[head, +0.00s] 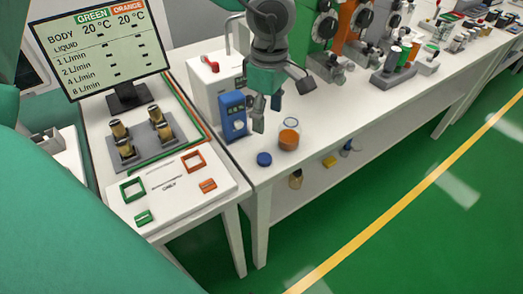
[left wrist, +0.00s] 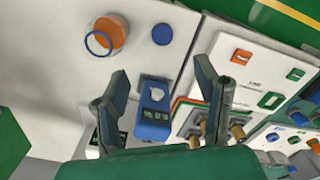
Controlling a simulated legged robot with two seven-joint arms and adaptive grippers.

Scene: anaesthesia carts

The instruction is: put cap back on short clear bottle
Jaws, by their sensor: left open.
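The short clear bottle (head: 289,141) stands on the white bench near its front edge. It has orange contents and a blue ring at its open top, and it also shows in the left wrist view (left wrist: 113,34). The round blue cap (head: 264,159) lies flat on the bench to the left of the bottle and apart from it; it also shows in the left wrist view (left wrist: 162,34). My left gripper (head: 267,115) is open and empty, above the bench beside the blue device and behind the bottle and cap. Its two spread fingers show in the left wrist view (left wrist: 162,76). My right gripper is not in view.
A blue device with a display (head: 233,115) stands close left of my left gripper. A white panel with green and orange frames (head: 165,188) is at the left, below a monitor (head: 100,45). Machines and bottles line the back right. The bench right of the bottle is clear.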

